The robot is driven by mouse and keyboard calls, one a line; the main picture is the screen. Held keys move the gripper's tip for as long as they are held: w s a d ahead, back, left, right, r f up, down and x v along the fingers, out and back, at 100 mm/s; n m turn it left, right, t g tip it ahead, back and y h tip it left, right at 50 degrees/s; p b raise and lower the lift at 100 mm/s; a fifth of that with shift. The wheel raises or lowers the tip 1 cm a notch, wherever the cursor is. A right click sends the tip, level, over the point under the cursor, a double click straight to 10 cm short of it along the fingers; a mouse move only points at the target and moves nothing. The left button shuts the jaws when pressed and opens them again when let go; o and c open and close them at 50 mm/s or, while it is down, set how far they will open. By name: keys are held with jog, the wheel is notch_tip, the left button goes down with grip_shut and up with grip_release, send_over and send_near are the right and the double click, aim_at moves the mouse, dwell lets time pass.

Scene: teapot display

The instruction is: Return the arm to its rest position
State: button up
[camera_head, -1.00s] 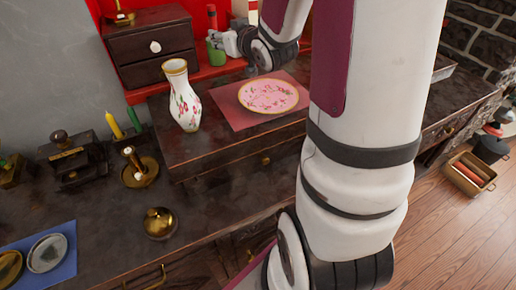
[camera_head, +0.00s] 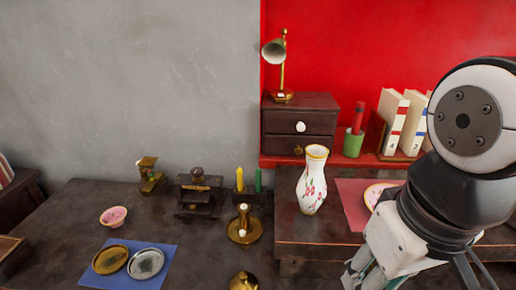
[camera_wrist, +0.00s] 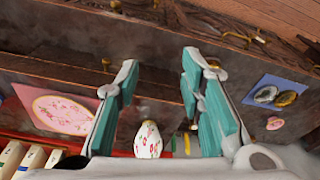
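My gripper (camera_head: 362,276) hangs at the lower right of the head view, in front of the raised wooden stand. In the wrist view my gripper (camera_wrist: 160,75) has its two teal-padded fingers spread wide with nothing between the tips. My arm fills the right edge of the head view and covers part of the pink plate (camera_head: 374,194).
Books (camera_head: 391,122), a green cup (camera_head: 353,143) and a small drawer cabinet (camera_head: 300,120) with a brass lamp (camera_head: 280,60) stand behind. A brass candleholder (camera_head: 243,230), a pink bowl (camera_head: 113,216) and a blue mat (camera_head: 158,278) with two dishes lie left.

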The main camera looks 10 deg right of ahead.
jog(key=shift+s+a, duration=0.25)
jog(key=shift+s, duration=0.45)
notch_tip(320, 180, up, 16)
jog(key=t+p, duration=0.2)
jog(key=p, duration=1.2)
jog(key=shift+f, duration=0.2)
